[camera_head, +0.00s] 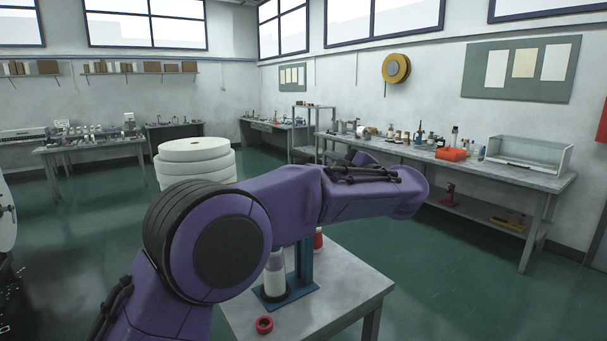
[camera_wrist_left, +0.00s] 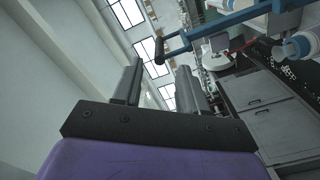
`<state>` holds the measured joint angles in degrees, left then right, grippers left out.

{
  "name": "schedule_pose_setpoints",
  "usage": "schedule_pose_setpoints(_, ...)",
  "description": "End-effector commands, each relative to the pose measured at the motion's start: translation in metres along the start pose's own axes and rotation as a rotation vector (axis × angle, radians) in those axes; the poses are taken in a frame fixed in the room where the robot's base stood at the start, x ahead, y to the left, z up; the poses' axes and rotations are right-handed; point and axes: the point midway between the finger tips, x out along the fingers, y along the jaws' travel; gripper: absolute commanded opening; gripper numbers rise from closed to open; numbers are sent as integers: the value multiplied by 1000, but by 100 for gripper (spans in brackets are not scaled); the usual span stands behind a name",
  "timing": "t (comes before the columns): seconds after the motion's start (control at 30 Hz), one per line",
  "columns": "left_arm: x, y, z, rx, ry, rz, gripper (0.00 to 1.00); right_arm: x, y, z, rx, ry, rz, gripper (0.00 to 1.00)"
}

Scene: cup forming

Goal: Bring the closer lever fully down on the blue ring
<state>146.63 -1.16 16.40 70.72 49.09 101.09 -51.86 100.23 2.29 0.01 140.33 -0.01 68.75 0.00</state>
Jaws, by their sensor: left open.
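The closer shows in the head view as a blue upright frame (camera_head: 302,264) on a blue base, on the small grey table, with its upper part hidden behind my left arm. A pale bottle (camera_head: 274,275) stands on the base. In the left wrist view the lever (camera_wrist_left: 222,24) is a blue bar ending in a black grip (camera_wrist_left: 160,50). My left gripper (camera_wrist_left: 157,80) is open, and the grip shows beyond and between its fingertips, with no clear contact. A white and blue round part (camera_wrist_left: 297,47) is at the right; I cannot tell whether it is the blue ring. My right gripper is not in view.
A red ring (camera_head: 264,325) lies near the front of the small grey table (camera_head: 345,300). A red-topped container (camera_head: 318,240) is partly hidden behind the frame. A white stack of round pieces (camera_head: 196,160) stands behind my arm. A long workbench (camera_head: 500,172) runs along the right wall.

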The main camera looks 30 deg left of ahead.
Motion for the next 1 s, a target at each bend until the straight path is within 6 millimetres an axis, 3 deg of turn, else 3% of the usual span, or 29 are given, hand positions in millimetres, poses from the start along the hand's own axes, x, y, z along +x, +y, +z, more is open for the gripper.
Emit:
schedule_pose_setpoints(0.13,19,2,-2,0,1,-4,42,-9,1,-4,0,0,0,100)
schedule_pose_setpoints(0.5,94,2,-2,-1,1,-2,42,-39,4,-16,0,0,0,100)
schedule_pose_setpoints(0.87,105,0,0,-1,1,0,42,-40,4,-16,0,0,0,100)
schedule_pose_setpoints(0.97,105,0,0,-1,1,0,16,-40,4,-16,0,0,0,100)
schedule_pose_setpoints(1.0,105,0,0,-1,1,0,3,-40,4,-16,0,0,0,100)
